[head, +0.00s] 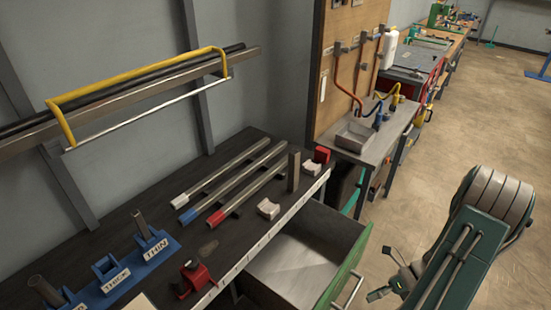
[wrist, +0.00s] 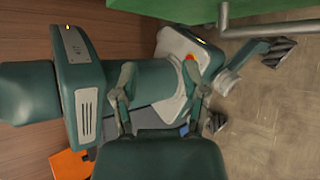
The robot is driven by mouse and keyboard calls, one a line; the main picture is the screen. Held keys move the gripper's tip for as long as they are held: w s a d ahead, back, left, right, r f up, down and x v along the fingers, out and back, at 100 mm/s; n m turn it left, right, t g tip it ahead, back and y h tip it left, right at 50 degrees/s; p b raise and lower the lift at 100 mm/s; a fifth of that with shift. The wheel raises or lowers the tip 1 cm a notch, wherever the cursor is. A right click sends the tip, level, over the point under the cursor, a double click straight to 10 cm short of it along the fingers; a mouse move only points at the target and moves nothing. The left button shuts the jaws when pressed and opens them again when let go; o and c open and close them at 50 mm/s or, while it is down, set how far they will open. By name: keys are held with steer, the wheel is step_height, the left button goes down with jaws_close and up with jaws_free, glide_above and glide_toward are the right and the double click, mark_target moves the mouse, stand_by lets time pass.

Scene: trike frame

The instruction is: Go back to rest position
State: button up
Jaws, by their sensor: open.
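My gripper (head: 384,273) is at the lower right of the head view, at the end of my green and grey arm. Its fingers are apart, with nothing seen between them. It hangs over the floor, to the right of the open drawer (head: 290,262) and its green front. In the wrist view my gripper (wrist: 160,88) shows its two fingers spread, with parts of my own green and white body behind them.
The dark workbench (head: 130,235) holds several metal tubes (head: 235,185), blue holders (head: 113,275) marked THICK and THIN, and a red clamp (head: 195,276). A metal side table (head: 372,145) stands beyond. The floor (head: 440,150) at right is clear.

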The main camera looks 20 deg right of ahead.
steer(key=w+a+r+n+g+h, duration=0.2)
steer(key=w+a+r+n+h, duration=0.25)
steer(key=r+n, duration=0.4)
steer(key=w+a+r+n+g+h, duration=0.1)
steer(key=w+a+r+n+h, duration=0.2)
steer(key=a+r+n, duration=0.55)
steer(key=s+a+r+n+t+h, duration=0.2)
steer(key=a+r+n+t, duration=0.1)
steer(key=a+r+n, duration=0.3)
steer(key=s+a+r+n+t+h, duration=0.2)
steer(key=a+r+n, duration=0.4)
steer(key=r+n, duration=0.3)
steer(key=shift+s+a+r+n+t, duration=0.15)
steer(key=shift+s+r+n+t, duration=0.15)
steer(key=shift+s+r+t, duration=0.25)
